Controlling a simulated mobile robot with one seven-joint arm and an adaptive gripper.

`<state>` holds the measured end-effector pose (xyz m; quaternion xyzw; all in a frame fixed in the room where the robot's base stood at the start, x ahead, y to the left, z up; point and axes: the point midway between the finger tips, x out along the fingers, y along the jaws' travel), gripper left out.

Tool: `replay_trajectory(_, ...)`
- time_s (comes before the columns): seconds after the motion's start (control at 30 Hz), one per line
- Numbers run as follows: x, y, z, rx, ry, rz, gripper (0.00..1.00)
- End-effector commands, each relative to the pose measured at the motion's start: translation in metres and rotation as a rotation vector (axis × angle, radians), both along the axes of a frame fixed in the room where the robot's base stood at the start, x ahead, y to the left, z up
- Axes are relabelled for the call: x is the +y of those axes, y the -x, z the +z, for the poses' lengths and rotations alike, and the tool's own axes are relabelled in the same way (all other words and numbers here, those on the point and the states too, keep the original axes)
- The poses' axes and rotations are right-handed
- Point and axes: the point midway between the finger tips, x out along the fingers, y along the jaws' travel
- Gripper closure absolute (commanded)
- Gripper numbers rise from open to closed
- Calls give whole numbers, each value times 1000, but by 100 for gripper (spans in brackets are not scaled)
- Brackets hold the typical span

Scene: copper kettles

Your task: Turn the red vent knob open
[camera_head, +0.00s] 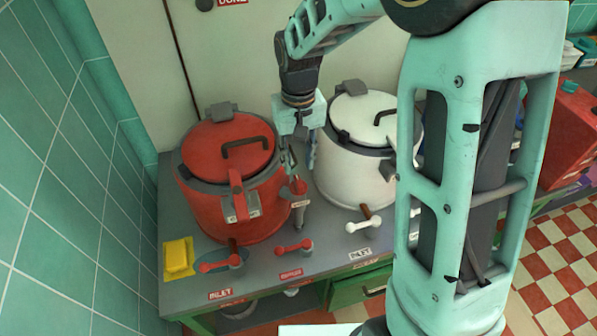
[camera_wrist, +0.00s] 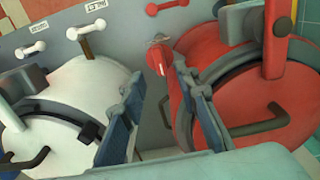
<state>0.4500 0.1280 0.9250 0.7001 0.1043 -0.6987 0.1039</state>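The red kettle (camera_head: 262,200) stands on the left of the grey bench, lid shut. A red knob (camera_head: 298,186) on a grey stem stands at its right side, with a small label I cannot read; it seems to be the vent knob. In the wrist view the knob (camera_wrist: 156,60) shows just beyond the fingers, near the red kettle's rim (camera_wrist: 182,112). My gripper (camera_head: 301,163) points down between the two kettles, above and behind the knob. In the wrist view its two blue-grey fingers (camera_wrist: 160,92) are apart with nothing between them. Contact with the knob does not show.
The white kettle (camera_head: 345,172) stands close on the right. Two red lever handles (camera_head: 222,264) (camera_head: 295,247) and a white one (camera_head: 364,225) lie along the bench front. A yellow sponge (camera_head: 178,256) is at the left. A tiled wall (camera_head: 60,170) bounds the left side.

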Motion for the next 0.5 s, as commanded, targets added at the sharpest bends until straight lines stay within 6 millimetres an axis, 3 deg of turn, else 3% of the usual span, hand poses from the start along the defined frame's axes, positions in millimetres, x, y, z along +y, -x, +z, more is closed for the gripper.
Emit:
replay_trajectory(0.2, 0, 0, 41, -2, -1, 0, 71)
replay_trajectory(0.5, 0, 1, 59, 2, 1, 1, 71)
